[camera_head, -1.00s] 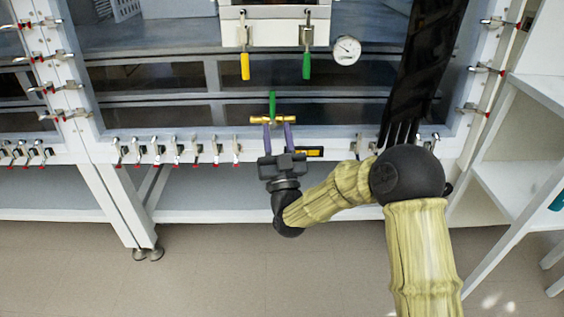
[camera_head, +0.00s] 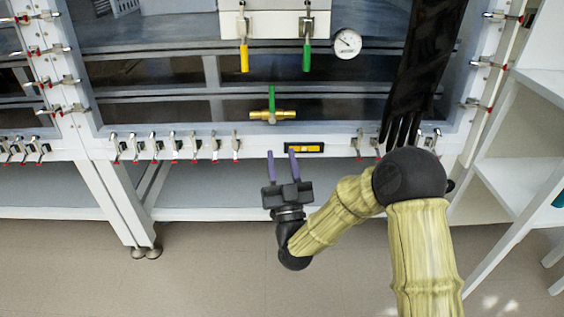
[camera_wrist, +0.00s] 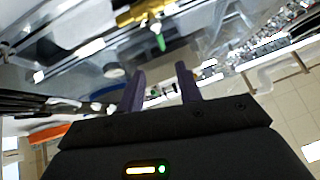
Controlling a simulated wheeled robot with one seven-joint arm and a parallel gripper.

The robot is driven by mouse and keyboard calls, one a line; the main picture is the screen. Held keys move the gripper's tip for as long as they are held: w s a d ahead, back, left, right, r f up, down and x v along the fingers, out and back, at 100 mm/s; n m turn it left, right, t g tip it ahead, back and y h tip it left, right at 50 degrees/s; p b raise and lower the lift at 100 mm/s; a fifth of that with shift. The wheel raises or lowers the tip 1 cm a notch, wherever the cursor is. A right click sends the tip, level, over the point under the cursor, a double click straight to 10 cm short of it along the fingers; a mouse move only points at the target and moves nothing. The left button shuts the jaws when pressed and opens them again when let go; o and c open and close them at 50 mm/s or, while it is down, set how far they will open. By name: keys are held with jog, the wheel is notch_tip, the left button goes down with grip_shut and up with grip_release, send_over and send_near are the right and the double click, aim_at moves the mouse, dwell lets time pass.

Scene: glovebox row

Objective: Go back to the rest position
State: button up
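My gripper (camera_head: 282,168) is open and empty, its two purple fingers apart, in front of the lower frame of the glovebox. It also shows in the wrist view (camera_wrist: 160,90), with nothing between the fingers. A brass valve with a green handle (camera_head: 272,115) sits on the glovebox front above my gripper, clear of the fingertips. The handle points up in the head view. The brass valve body also shows at the top of the wrist view (camera_wrist: 140,14).
A yellow-handled valve (camera_head: 244,58), a green-handled valve (camera_head: 307,58) and a dial gauge (camera_head: 347,43) are higher up. A black glove (camera_head: 418,70) hangs at right. Clamps (camera_head: 174,147) line the lower frame. White shelves (camera_head: 520,175) stand at right. The floor (camera_head: 210,270) below is clear.

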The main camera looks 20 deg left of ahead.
jog(key=shift+w, duration=0.1)
dwell(0.4)
jog(key=w+d+n+g+h+p, duration=0.3)
jog(key=w+d+g+p, duration=0.1)
jog(key=w+d+g, duration=0.2)
jog(key=d+f+m+g+h+p, duration=0.2)
jog(key=d+m+g+h+p, duration=0.3)
jog(key=d, duration=0.9)
jog(key=s+d+r+m+g+h+p, duration=0.2)
jog(key=s+d+m+g+h+p, duration=0.4)
jog(key=s+d, duration=1.35)
notch_tip(320, 180, up, 38)
jog(key=w+n+g+h+p, duration=0.1)
jog(key=p, duration=3.4)
jog(key=shift+w+d+f, duration=0.2)
jog(key=shift+d+f, duration=0.05)
jog(key=shift+d, duration=0.2)
